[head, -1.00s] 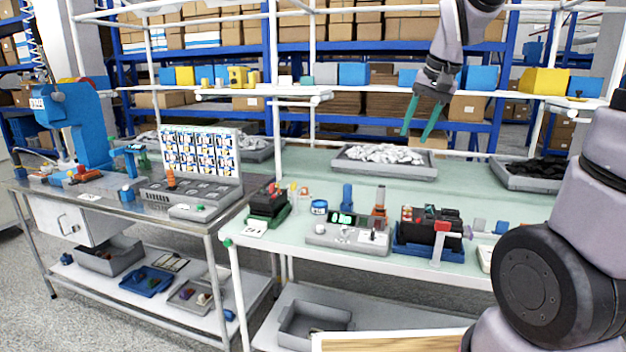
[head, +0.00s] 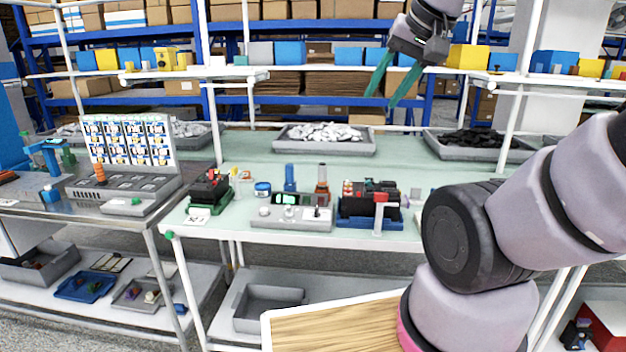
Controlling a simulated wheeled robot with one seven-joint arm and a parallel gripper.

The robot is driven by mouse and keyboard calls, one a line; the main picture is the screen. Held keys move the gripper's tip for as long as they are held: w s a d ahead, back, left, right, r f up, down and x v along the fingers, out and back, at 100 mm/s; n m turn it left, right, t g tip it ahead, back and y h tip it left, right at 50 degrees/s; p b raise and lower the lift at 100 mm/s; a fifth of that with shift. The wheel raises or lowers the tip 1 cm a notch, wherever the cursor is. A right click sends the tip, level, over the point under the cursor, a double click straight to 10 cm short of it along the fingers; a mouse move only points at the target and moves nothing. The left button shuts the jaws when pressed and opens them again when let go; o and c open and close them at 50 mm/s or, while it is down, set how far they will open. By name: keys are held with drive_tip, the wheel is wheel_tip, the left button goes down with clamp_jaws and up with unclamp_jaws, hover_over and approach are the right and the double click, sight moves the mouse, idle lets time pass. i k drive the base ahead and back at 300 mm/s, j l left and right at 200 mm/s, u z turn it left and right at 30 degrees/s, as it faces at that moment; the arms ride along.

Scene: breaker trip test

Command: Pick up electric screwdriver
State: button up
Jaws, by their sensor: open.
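My gripper (head: 383,98) is open and empty, its two green fingers pointing down, high at the upper middle of the head view. It hangs in front of the back shelves, well above the green-topped bench (head: 240,165). No electric screwdriver can be told for certain. An upright orange-brown tool-like thing (head: 322,186) stands on the bench behind a grey control box (head: 291,217), beside an upright blue thing (head: 290,178). Another small orange upright thing (head: 99,173) stands at the grey panel on the left table.
A black device in a blue base (head: 369,205) and a dark device (head: 209,188) stand along the bench's front. A grey tray of white pieces (head: 324,146) and a tray of black pieces (head: 474,152) lie behind. The bench's middle is mostly clear. White rails cross behind.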

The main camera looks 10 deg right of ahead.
sight(322, 166)
drive_tip(key=z, duration=1.55)
drive_tip(key=u, duration=1.45)
drive_tip(key=i+j+z, duration=0.25)
drive_tip(key=i+j, duration=0.2)
drive_tip(key=i+j+z, duration=0.25)
drive_tip(key=i+j, duration=0.25)
drive_tip(key=j, duration=0.1)
